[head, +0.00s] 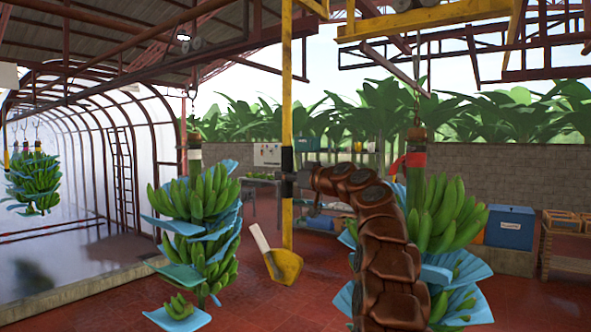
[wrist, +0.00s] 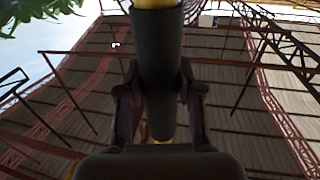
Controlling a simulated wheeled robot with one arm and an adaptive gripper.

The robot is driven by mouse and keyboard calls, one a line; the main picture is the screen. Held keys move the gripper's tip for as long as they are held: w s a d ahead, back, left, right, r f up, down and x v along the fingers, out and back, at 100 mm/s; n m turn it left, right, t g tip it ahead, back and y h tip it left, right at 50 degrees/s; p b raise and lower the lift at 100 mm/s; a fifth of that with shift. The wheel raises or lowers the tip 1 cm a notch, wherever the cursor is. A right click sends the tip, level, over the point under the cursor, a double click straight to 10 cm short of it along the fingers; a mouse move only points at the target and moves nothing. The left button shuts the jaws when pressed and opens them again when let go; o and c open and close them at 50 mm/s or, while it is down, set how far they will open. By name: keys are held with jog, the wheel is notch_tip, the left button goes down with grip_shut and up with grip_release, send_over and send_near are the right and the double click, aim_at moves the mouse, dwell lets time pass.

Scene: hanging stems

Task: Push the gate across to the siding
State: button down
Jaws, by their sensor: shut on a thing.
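A yellow upright pole (head: 287,85) with a black sleeve (head: 287,158) hangs down in the middle of the head view; I take it to be the gate's handle. In the wrist view the dark sleeve (wrist: 158,75) stands between my two fingers, with yellow above it. My gripper (head: 290,178) is shut on the sleeve, and my arm hides part of it in the head view. Yellow overhead beams (head: 410,20) show at the upper right. The pole's top runs out of the frame, so I cannot tell how it joins the rail or which branch is the siding.
A banana bunch (head: 200,225) with blue sheets hangs left of the pole. Another bunch (head: 445,215) hangs at the right, partly behind my arm. A yellow scoop-like object (head: 284,266) is near the pole's foot. A blue bin (head: 510,227) and crates (head: 565,222) stand further right.

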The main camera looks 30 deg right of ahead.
jog(key=shift+w+r, duration=0.1)
jog(key=shift+r, duration=0.05)
jog(key=shift+a, duration=0.15)
jog(key=c, duration=0.7)
grip_release()
jog(key=shift+s+d, duration=0.35)
jog(key=shift+s, duration=0.25)
jog(key=shift+v, duration=5.35)
